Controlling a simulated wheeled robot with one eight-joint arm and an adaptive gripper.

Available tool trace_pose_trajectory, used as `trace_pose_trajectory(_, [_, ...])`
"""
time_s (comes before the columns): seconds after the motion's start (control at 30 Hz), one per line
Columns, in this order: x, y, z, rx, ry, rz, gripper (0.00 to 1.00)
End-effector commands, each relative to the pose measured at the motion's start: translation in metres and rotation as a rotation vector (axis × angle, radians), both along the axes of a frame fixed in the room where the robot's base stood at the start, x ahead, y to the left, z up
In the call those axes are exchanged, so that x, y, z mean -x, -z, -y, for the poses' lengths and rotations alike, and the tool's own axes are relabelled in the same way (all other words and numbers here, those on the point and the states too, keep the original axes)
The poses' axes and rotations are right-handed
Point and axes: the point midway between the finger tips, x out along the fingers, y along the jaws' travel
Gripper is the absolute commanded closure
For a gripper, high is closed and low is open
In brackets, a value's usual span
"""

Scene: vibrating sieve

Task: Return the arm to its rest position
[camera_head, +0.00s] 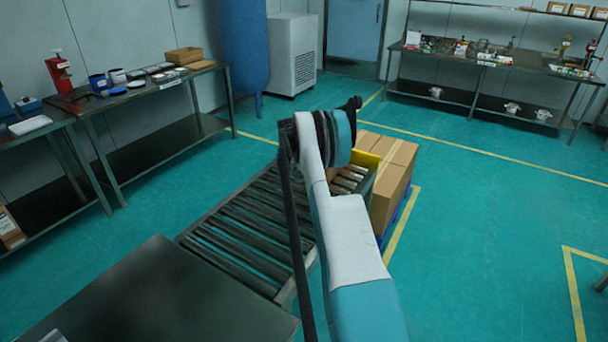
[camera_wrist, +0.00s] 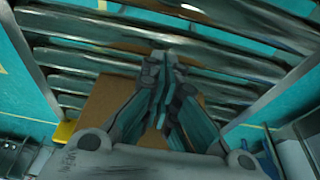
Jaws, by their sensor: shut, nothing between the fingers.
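My arm reaches forward and up from the bottom of the head view, over the right side of the roller conveyor (camera_head: 240,235). Its far end bends over near the stacked cardboard boxes, and my gripper is hidden behind it there. In the wrist view my gripper (camera_wrist: 165,65) points toward metal rollers (camera_wrist: 85,60). Its fingers are together with nothing between them. A brown cardboard surface (camera_wrist: 110,95) shows behind the fingers.
Cardboard boxes (camera_head: 392,180) stand on a blue pallet right of the conveyor, by a yellow panel (camera_head: 366,161). A dark metal table (camera_head: 160,290) is at the front left. Workbenches (camera_head: 150,92) line the left wall.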

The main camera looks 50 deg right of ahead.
Motion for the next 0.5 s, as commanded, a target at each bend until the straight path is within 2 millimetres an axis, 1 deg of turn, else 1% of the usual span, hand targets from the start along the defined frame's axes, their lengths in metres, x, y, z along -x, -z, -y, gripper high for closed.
trace_pose_trajectory(0.03, [0.001, -0.02, -0.003, 0.001, 0.0, 0.0, 1.0])
trace_pose_trajectory(0.2, [0.004, -0.055, -0.013, 0.0, 0.002, 0.001, 1.0])
trace_pose_trajectory(0.3, [0.004, -0.071, -0.018, 0.0, 0.002, 0.001, 1.0])
trace_pose_trajectory(0.4, [0.005, -0.082, -0.022, 0.0, 0.002, 0.0, 1.0])
trace_pose_trajectory(0.5, [0.005, -0.089, -0.024, 0.0, 0.002, 0.0, 1.0])
